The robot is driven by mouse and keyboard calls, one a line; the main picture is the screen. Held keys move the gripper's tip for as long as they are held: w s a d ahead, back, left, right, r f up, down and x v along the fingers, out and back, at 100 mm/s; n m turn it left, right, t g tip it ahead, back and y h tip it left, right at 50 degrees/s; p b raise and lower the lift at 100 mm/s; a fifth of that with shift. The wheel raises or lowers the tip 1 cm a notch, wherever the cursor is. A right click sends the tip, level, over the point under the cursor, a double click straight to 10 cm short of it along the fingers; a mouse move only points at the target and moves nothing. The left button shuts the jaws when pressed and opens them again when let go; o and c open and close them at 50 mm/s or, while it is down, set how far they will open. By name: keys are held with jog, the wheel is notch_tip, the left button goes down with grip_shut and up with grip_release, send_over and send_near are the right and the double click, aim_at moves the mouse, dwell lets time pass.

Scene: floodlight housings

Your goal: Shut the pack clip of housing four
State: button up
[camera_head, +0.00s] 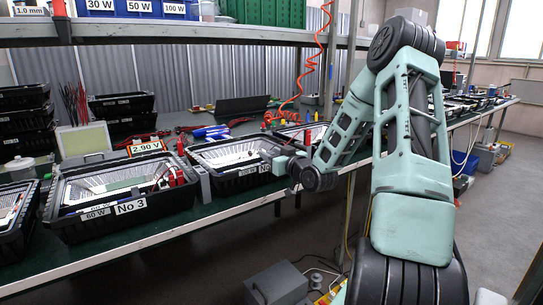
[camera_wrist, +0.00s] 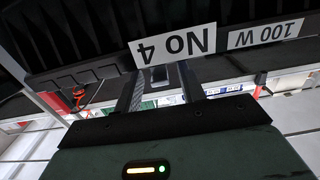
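Housing four is the black box-shaped housing (camera_head: 222,177) on the bench, with a pale inside; its number label is partly covered by my gripper in the head view. In the wrist view its black wall (camera_wrist: 95,35) fills the top, with the labels "No 4" and "100 W" upside down. My gripper (camera_wrist: 161,84) is close to that wall, its two dark fingers apart below the "No 4" label. A small grey piece (camera_wrist: 160,76) shows between the fingers; I cannot tell whether it is the pack clip or whether a finger touches it. In the head view my gripper (camera_head: 284,166) is at the housing's right front.
A shelf (camera_head: 180,33) runs above.

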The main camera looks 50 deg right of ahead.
jog(key=shift+w+d, duration=0.1)
jog(key=shift+w, duration=0.2)
grip_shut()
